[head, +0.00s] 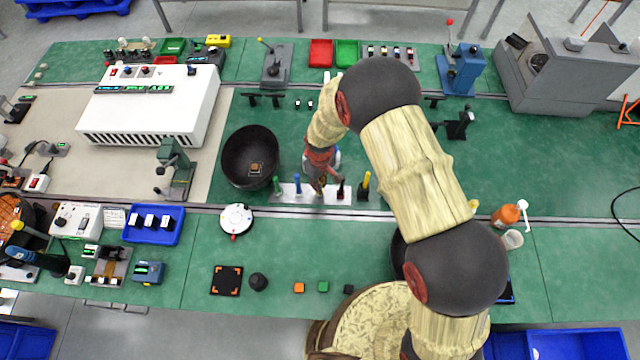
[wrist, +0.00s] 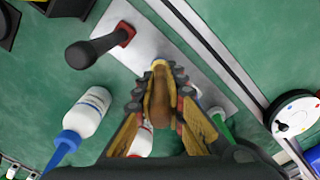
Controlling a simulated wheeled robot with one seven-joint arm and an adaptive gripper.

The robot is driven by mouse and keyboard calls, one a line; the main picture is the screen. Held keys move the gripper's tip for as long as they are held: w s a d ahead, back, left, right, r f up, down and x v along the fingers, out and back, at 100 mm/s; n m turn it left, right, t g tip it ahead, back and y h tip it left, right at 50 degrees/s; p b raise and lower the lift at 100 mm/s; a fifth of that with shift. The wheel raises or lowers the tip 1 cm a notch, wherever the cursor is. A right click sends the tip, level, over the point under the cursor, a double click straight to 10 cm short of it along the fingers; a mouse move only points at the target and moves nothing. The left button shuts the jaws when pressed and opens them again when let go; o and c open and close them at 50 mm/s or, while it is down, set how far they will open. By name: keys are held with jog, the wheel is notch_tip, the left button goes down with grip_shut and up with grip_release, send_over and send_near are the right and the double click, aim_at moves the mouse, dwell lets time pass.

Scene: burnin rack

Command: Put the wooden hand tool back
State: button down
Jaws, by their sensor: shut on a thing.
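My gripper (head: 318,183) is over the metal tool rack (head: 330,199), near its middle. In the wrist view my gripper (wrist: 160,85) is shut on the brown wooden hand tool (wrist: 160,108), with the rack plate (wrist: 205,75) beneath. The tool's lower end is hidden, so I cannot tell if it touches the rack. A black handle with a red collar (wrist: 95,48) stands on the rack to one side, and a green handle (wrist: 222,128) on the other. The head view also shows green (head: 276,186) and blue (head: 297,183) handles on the rack.
A black bowl (head: 235,160) stands left of the rack, and a round white device (head: 236,219) in front. A yellow-topped tool (head: 365,184) stands by the rack's right end. A white bottle with a blue cap (wrist: 85,115) is near my gripper.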

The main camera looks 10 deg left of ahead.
jog(key=shift+f, duration=0.2)
jog(key=c, duration=1.8)
grip_release()
jog(key=shift+r, duration=0.1)
jog(key=shift+c, duration=0.2)
jog(key=shift+r, duration=0.1)
